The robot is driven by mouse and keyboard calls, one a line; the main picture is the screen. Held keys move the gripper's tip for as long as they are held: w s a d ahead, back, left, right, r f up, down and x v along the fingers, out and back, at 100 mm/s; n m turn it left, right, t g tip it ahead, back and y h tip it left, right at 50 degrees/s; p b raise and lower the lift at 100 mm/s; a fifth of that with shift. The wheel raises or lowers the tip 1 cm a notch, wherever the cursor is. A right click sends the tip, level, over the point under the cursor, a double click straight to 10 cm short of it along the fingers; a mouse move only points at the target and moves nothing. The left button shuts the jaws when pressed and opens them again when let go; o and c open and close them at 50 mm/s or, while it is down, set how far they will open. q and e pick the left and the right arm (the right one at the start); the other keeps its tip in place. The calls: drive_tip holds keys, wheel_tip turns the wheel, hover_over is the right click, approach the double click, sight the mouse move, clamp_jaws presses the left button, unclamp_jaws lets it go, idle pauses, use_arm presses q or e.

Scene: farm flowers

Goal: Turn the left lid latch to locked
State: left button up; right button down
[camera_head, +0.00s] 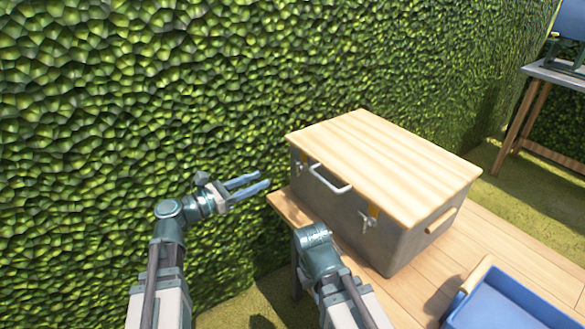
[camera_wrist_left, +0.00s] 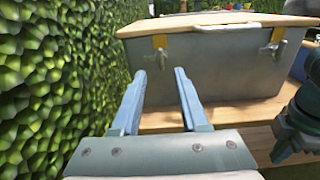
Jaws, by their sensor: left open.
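A grey metal box (camera_head: 405,240) with a pale wooden lid (camera_head: 385,150) stands on a wooden table; the lid lies closed. The left latch (camera_head: 299,169) is on the box's front near its left end. In the left wrist view this latch (camera_wrist_left: 161,59) is a small metal piece below a yellow plate, with a part sticking out to the left; its exact turn is hard to tell. The right latch (camera_head: 368,221) looks similar. My left gripper (camera_head: 263,180) is open and empty, left of the box, its fingers pointing toward the left latch without touching. My right gripper is hidden from view.
A light handle (camera_head: 330,178) sits on the front between the latches. A blue tray (camera_head: 515,300) is at the lower right. A green hedge (camera_head: 130,100) rises close behind and left of my left arm. My right arm (camera_head: 320,255) stands before the box's front.

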sight(296, 165)
use_arm(q)
drive_tip(key=x, duration=1.2)
clamp_jaws()
